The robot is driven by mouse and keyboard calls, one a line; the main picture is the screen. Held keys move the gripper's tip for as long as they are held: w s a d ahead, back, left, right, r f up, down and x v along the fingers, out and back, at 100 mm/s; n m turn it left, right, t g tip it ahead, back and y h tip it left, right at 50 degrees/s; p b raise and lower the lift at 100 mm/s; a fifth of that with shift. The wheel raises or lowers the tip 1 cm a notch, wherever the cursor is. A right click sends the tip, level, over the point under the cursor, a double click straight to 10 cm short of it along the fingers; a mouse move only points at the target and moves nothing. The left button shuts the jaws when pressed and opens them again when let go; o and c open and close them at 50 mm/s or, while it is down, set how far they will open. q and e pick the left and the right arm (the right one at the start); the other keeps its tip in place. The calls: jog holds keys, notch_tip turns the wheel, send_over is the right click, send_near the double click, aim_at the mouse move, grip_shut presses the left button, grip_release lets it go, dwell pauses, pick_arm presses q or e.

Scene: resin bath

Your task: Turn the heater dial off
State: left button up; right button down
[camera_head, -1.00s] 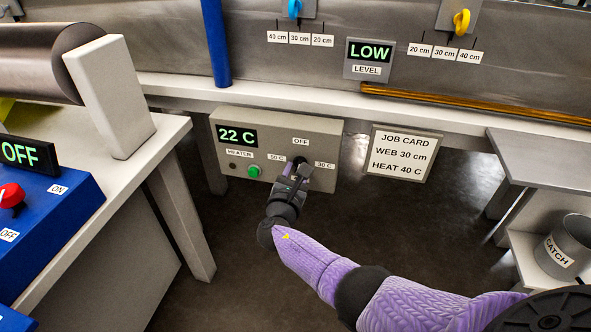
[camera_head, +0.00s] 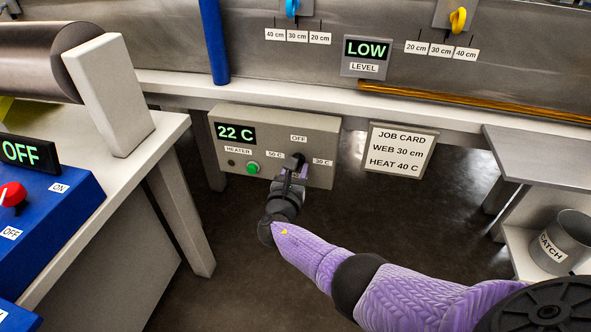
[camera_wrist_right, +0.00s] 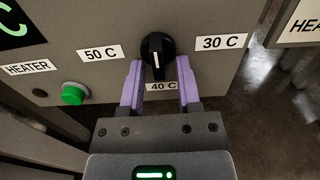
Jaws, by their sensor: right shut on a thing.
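The heater dial (camera_wrist_right: 157,46) is a black knob on the front of the grey heater box (camera_head: 228,172). It also shows partly in the head view (camera_head: 299,158), above my fingers. Its white line stands upright in the wrist view, with its lower end toward the 40 C label (camera_wrist_right: 163,86). The OFF label (camera_head: 299,138) is above the dial. My right gripper (camera_wrist_right: 160,65) is shut on the dial, one purple finger on each side; it also shows in the head view (camera_head: 296,171). My left gripper is not in view.
The heater display (camera_head: 227,132) reads 22 C, with a green button (camera_head: 253,168) below. The job card (camera_head: 401,150) hangs to the right and reads HEAT 40 C. A white bench (camera_head: 105,190) stands at left, a catch bucket (camera_head: 562,243) at right.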

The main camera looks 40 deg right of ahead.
jog(key=c, duration=0.7)
grip_release()
pick_arm(q)
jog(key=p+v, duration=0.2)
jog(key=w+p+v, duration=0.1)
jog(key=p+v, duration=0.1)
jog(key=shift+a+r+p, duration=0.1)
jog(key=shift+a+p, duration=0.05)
jog(key=shift+p, duration=0.15)
pick_arm(e)
jog(key=v, duration=1)
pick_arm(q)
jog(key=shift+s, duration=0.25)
